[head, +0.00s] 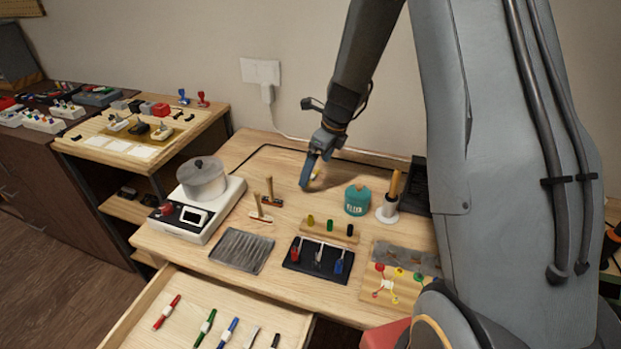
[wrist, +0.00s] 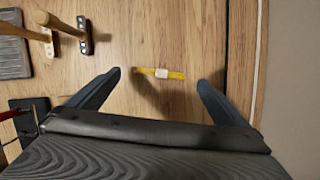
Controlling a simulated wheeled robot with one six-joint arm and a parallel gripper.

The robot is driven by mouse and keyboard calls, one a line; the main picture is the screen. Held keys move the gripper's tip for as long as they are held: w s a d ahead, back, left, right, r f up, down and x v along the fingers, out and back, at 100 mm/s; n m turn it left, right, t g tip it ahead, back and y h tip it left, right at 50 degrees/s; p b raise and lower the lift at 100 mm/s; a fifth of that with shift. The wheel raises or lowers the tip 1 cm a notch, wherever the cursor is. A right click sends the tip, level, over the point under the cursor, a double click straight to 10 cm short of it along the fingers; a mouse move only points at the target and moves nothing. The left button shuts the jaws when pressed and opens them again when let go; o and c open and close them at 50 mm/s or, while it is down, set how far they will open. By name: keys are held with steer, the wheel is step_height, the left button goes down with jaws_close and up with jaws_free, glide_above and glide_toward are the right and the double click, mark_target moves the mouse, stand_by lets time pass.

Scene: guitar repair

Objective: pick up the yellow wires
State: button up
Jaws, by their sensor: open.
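The yellow wires (wrist: 176,75) lie on the wooden table as a short bundle with a white band around the middle. In the wrist view they sit ahead of my gripper (wrist: 158,88), between the lines of its two open blue fingers, with space on both sides. In the head view my gripper (head: 308,176) points down at the back of the table, and a small part of the yellow wires (head: 315,174) shows beside it. The rest is hidden behind the gripper. The fingers hold nothing.
Two wooden-handled hammers (head: 262,207) stand left of my gripper. A teal jar (head: 357,200) and a soldering iron in its stand (head: 389,205) are to the right. A white device with a round pot (head: 202,180) is at the left. The table around the wires is clear.

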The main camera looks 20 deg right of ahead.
mark_target(312, 179)
steer(key=shift+x, duration=1.45)
steer(key=shift+w+a, duration=0.1)
steer(key=c, duration=1.1)
steer(key=shift+r, duration=0.1)
